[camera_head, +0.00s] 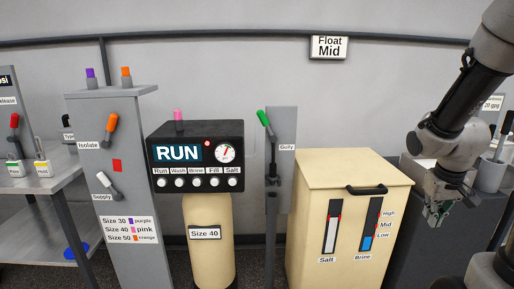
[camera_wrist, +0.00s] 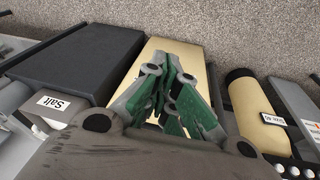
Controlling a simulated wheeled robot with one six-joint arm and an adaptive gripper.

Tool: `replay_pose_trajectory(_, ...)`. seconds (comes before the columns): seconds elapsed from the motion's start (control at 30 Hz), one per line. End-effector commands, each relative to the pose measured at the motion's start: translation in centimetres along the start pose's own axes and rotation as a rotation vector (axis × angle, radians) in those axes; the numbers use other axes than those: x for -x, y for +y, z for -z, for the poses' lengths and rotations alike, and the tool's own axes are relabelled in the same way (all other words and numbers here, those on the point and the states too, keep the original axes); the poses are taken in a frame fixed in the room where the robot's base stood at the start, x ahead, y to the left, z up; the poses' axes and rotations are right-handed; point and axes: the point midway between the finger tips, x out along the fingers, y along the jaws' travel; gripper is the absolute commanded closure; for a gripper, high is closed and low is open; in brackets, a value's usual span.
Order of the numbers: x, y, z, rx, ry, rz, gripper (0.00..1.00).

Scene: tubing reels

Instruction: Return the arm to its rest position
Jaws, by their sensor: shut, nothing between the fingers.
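My arm (camera_head: 460,105) comes in from the upper right in the head view and hangs down at the right side. My gripper (camera_head: 436,214) points downward in front of the dark grey cabinet, to the right of the beige brine cabinet. In the wrist view my gripper (camera_wrist: 176,92) has its green-padded fingers drawn together, with nothing between them. Behind the fingers lies the beige cabinet's top (camera_wrist: 190,50).
The beige cabinet (camera_head: 350,175) with a black handle stands close left of my gripper. The dark grey cabinet (camera_head: 405,255) carries a light grey cup (camera_head: 490,175). The RUN control head (camera_head: 195,155) and a grey panel post (camera_head: 282,150) stand further left.

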Motion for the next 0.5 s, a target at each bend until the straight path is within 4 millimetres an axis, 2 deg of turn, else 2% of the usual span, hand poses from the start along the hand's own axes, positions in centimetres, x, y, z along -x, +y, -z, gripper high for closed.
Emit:
replay_pose_trajectory(0.03,2.5,-0.6,-1.8,-0.005,-0.03,0.006,1.0)
replay_pose_trajectory(0.23,10.5,-4.1,-8.8,0.0,-0.1,0.081,1.0)
replay_pose_trajectory(0.33,13.4,-5.5,-10.7,0.013,-0.054,0.121,1.0)
replay_pose_trajectory(0.5,16.6,-6.6,-10.8,0.046,0.097,0.151,1.0)
